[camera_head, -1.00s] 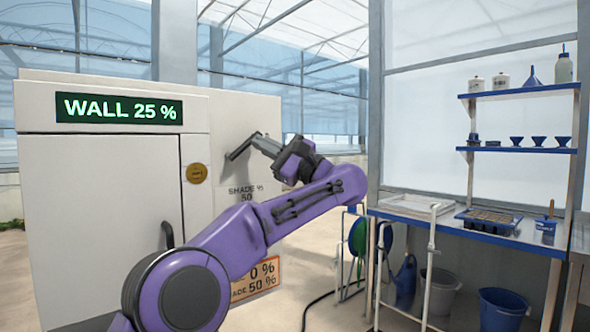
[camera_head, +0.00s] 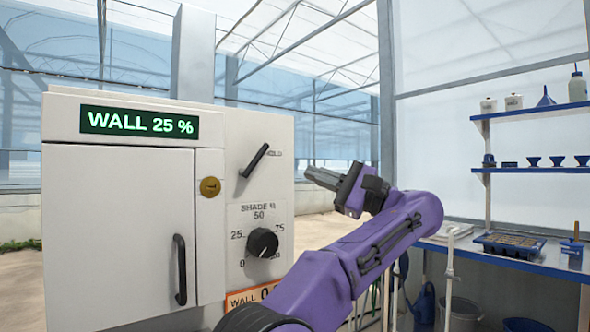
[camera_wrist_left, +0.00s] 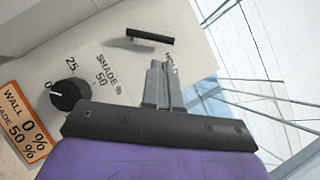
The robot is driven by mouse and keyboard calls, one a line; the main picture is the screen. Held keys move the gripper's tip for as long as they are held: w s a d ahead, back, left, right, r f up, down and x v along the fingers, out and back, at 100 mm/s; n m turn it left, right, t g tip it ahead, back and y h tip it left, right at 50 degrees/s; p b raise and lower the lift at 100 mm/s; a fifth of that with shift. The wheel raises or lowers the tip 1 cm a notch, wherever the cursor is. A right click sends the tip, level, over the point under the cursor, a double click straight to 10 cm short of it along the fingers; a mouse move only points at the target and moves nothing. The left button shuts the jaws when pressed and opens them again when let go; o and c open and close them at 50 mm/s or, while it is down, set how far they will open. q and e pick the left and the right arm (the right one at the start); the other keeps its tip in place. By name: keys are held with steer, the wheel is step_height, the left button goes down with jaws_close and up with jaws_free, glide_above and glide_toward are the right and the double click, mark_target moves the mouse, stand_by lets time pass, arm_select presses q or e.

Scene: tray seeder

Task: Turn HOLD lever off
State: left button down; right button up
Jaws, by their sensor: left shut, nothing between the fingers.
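The HOLD lever (camera_head: 254,161) is a black bar on the upper right of the white control cabinet's face, tilted with its upper end to the right. The HOLD label is partly readable beside it. The lever also shows in the left wrist view (camera_wrist_left: 150,37), just beyond the fingertips. My left gripper (camera_head: 308,172) is shut and empty, to the right of the lever and apart from it. Its closed fingers also show in the left wrist view (camera_wrist_left: 162,66). My right gripper is not in view.
Below the lever is a black SHADE dial (camera_head: 262,243). The cabinet (camera_head: 120,210) has a green WALL 25 % display (camera_head: 139,123), a round brass lock (camera_head: 210,187) and a dark door handle (camera_head: 180,270). A bench with a seed tray (camera_head: 510,243) and shelves stands at the right.

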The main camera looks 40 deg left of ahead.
arm_select(q)
steer(key=v, duration=0.3)
stand_by(0.5)
